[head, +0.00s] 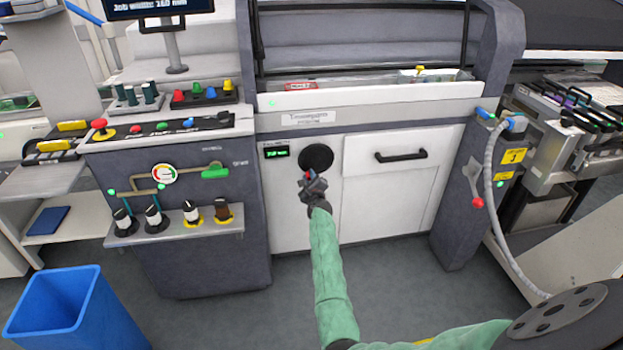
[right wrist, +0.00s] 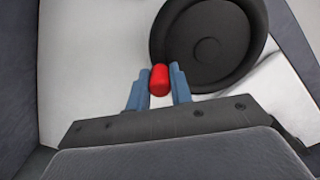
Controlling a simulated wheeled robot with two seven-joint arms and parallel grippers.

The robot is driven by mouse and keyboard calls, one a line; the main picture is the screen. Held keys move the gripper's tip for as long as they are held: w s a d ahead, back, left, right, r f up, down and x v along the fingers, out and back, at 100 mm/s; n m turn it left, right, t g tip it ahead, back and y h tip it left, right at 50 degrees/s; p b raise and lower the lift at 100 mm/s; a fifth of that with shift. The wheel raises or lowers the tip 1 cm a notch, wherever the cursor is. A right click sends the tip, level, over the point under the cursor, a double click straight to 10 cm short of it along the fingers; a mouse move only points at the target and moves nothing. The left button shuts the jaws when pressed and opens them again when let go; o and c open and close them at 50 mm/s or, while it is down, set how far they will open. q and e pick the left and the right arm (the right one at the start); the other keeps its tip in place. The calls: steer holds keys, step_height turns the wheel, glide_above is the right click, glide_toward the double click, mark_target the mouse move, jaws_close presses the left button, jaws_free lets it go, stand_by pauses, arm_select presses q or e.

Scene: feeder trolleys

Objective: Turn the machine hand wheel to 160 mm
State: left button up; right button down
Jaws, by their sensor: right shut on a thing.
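The black round hand wheel (head: 316,156) is on the white front panel of the machine, and it fills the upper right of the right wrist view (right wrist: 208,45). Its red handle knob (right wrist: 159,80) sits at the lower left of the wheel there. My right gripper (head: 310,179) is at the wheel's lower edge, its two blue-grey fingers (right wrist: 158,88) closed around the red knob. A small green readout (head: 277,152) is left of the wheel; its digits are too small to read surely. The monitor (head: 160,8) reads "Job width: 160 mm". My left gripper is not in view.
A black drawer handle (head: 400,155) is right of the wheel. A control cabinet with a shelf of bottle-like knobs (head: 172,220) stands left. A grey hose (head: 490,190) hangs at the right, and a blue bin (head: 66,310) stands at lower left. Grey floor in front is open.

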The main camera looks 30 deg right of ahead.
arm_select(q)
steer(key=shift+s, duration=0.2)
arm_select(e)
steer(key=shift+a+m, duration=0.15)
steer(key=shift+m, duration=0.15)
steer(key=c, duration=1.3)
jaws_free()
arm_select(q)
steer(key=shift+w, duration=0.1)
arm_select(e)
steer(key=shift+o, duration=0.2)
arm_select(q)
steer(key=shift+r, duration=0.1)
arm_select(e)
steer(key=shift+r, duration=0.1)
steer(key=shift+s, duration=0.2)
steer(key=p+v, duration=0.2)
steer(key=v, duration=0.4)
steer(key=shift+s+p, duration=0.1)
steer(key=shift+p, duration=0.3)
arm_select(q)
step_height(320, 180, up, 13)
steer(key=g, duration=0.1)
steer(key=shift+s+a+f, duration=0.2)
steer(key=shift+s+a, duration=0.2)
arm_select(e)
steer(key=shift+s+a, duration=0.25)
steer(key=shift+s, duration=0.3)
